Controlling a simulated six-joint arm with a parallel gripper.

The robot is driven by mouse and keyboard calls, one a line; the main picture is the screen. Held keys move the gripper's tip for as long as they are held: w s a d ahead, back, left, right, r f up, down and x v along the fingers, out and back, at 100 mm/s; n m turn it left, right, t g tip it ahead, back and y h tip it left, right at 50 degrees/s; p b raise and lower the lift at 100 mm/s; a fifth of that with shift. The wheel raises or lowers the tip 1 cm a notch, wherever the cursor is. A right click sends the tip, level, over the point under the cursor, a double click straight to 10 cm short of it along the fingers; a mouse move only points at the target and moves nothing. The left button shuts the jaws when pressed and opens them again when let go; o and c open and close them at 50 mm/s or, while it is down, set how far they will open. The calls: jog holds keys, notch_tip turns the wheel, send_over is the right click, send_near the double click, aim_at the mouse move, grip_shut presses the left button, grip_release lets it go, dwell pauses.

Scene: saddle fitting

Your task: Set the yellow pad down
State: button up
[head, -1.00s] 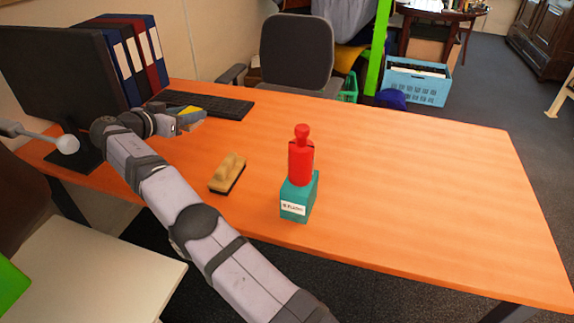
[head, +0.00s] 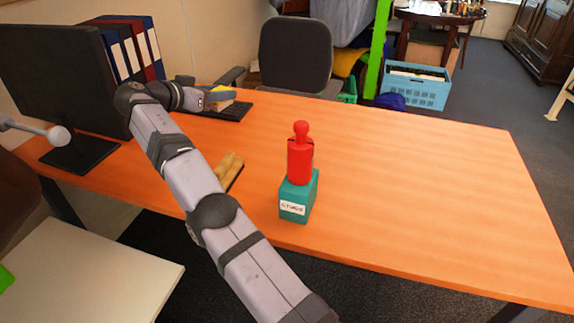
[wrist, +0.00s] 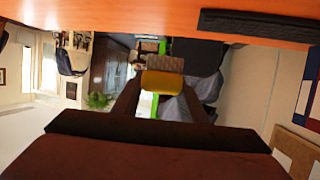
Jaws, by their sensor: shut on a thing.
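The yellow pad (head: 219,92) is held by my gripper (head: 212,98), above the far left part of the desk near the keyboard. In the wrist view the yellow pad (wrist: 162,82) sits between the two dark fingers, with a grey, rough-looking piece (wrist: 165,62) just beyond it. The gripper is shut on the pad. The pad appears raised off the desk; the exact gap is hard to judge. Part of the pad is hidden by the gripper in the head view.
A tan block with a dark base (head: 232,168) lies beside my arm, partly hidden by it. A red figure-shaped piece (head: 300,160) stands on a teal box (head: 297,203). The keyboard (head: 235,110), monitor (head: 60,90) and binders (head: 140,50) are at left. The desk's right side (head: 430,190) is clear.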

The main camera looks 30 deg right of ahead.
jog(key=s+d+r+m+g+h+b, duration=0.1)
jog(key=s+d+b, duration=0.1)
jog(key=s+d, duration=0.45)
jog(key=s+d+m+g+b, duration=0.1)
jog(key=s+d+b, duration=0.2)
jog(key=d, duration=0.6)
jog(key=shift+s+a+f, duration=0.15)
jog(key=shift+s+f, duration=0.2)
jog(key=shift+f, duration=2.7)
jog(key=shift+s+a+f, duration=0.15)
jog(key=shift+s+f, duration=0.15)
jog(key=shift+f, duration=2.7)
jog(key=shift+s+a+f, duration=0.15)
jog(key=shift+s+f, duration=0.2)
jog(key=shift+f, duration=2.7)
jog(key=shift+f+b, duration=0.2)
jog(key=shift+b, duration=0.4)
jog(key=o, duration=1.1)
jog(key=shift+r, duration=0.15)
